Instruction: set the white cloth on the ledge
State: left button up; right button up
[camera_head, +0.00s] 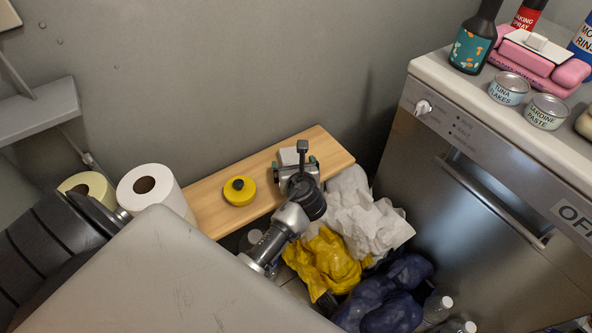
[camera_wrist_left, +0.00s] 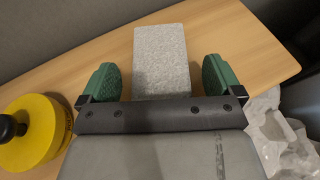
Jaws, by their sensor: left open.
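The wooden ledge (camera_head: 326,150) runs along the back wall; in the left wrist view its bare top (camera_wrist_left: 235,40) fills much of the picture. A pale, rough-textured rectangular block, which looks like the folded white cloth (camera_wrist_left: 160,50), lies on the ledge. In the head view only a small part of the cloth (camera_head: 289,156) shows beyond the gripper. My left gripper (camera_head: 295,166) is over the ledge with its green fingers open. In the left wrist view the fingers stand apart on either side of the cloth's near end, with gaps. My right gripper is not in view.
A yellow round object with a black knob (camera_head: 239,190) sits left of my gripper on the ledge. Paper rolls (camera_head: 150,190) stand at the left end. Crumpled white (camera_head: 365,220), yellow (camera_head: 325,262) and dark blue bags (camera_head: 385,295) lie below. A steel appliance (camera_head: 470,190) stands right.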

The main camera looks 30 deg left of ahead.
pick_arm(q)
jog(key=shift+s+d+r, duration=0.2)
jog(key=shift+s+d, duration=0.05)
jog(key=p+v, duration=0.3)
jog(key=v, duration=0.8)
jog(key=s+d+f+n+g+h, duration=0.2)
jog(key=s+f+n+h, duration=0.3)
jog(key=s+f+n, duration=0.4)
jog(key=s+d+f+n+g+h, duration=0.2)
jog(key=s+f+n+g+h, duration=0.2)
jog(key=s+f+n, duration=0.5)
jog(key=f+n+g, duration=0.1)
jog(key=n, duration=0.6)
jog(key=shift+f+h, duration=0.2)
jog(key=shift+h, duration=0.2)
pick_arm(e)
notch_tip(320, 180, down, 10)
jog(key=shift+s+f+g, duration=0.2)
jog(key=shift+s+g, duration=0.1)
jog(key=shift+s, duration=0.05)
